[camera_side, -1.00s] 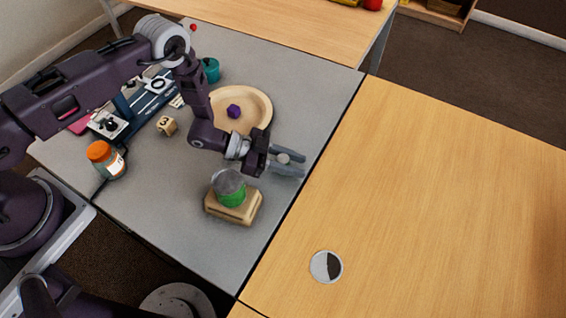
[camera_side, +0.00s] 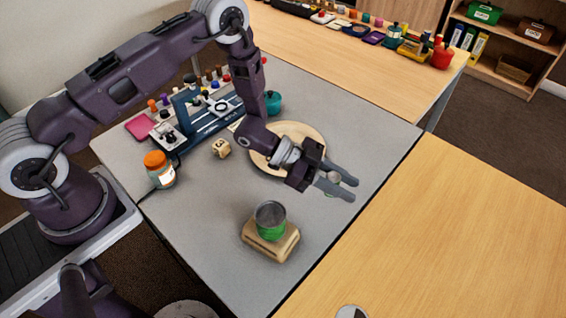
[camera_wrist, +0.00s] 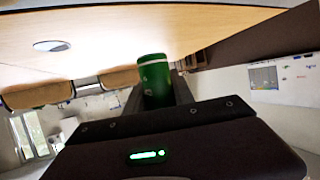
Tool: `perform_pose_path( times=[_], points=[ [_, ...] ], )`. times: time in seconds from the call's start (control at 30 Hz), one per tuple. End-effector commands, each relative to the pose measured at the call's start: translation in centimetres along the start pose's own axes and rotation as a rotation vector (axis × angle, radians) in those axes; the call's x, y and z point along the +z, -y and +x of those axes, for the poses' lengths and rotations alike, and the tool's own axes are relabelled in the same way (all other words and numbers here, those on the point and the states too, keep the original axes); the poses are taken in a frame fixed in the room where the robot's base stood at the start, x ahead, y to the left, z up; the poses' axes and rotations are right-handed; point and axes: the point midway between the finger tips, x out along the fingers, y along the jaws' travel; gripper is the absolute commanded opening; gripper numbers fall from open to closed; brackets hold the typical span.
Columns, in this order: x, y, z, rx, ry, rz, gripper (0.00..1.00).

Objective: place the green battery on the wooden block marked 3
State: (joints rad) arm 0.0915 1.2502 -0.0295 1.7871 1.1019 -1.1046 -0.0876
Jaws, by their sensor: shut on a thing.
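My gripper (camera_side: 339,186) is shut on the green battery (camera_wrist: 153,78), a green cylinder between the fingers in the wrist view. In the side view only a pale end of the battery (camera_side: 333,177) shows; the fingers hide most of it. The gripper is above the grey table's right part, near its edge. The wooden block marked 3 (camera_side: 221,148), a small pale cube, stands left of the gripper, beside the round wooden plate. The battery is apart from it.
A round wooden plate (camera_side: 308,132) lies behind my gripper. A grey-and-green cup-like thing (camera_side: 270,220) stands on a wooden base (camera_side: 283,246) in front. An orange-lidded jar (camera_side: 159,169) and a blue device (camera_side: 195,112) stand left. The grey table (camera_side: 205,220) is clear at front left.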

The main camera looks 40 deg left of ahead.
Motion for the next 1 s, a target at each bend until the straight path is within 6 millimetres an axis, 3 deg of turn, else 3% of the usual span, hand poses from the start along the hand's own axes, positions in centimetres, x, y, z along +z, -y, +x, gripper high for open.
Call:
perform_pose_path(
  times=[0.17,0.33,0.47,0.6,0.73,0.87,1.0],
  points=[
    [-0.6,2.0,0.3,-0.092,-0.001,-0.038,0.0],
    [-1.6,8.3,0.1,-0.38,0.0,-0.156,0.0],
    [-1.4,14.0,-2.0,-0.655,0.0,-0.271,0.0],
    [-0.2,19.6,-6.4,-0.978,0.0,-0.405,0.0],
    [1.9,23.1,-12.3,-1.289,-0.002,-0.533,0.0],
    [4.5,24.3,-19.2,-1.604,-0.001,-0.664,0.0],
    [7.4,22.6,-26.9,-1.944,-0.002,-0.803,0.0]
  ],
)
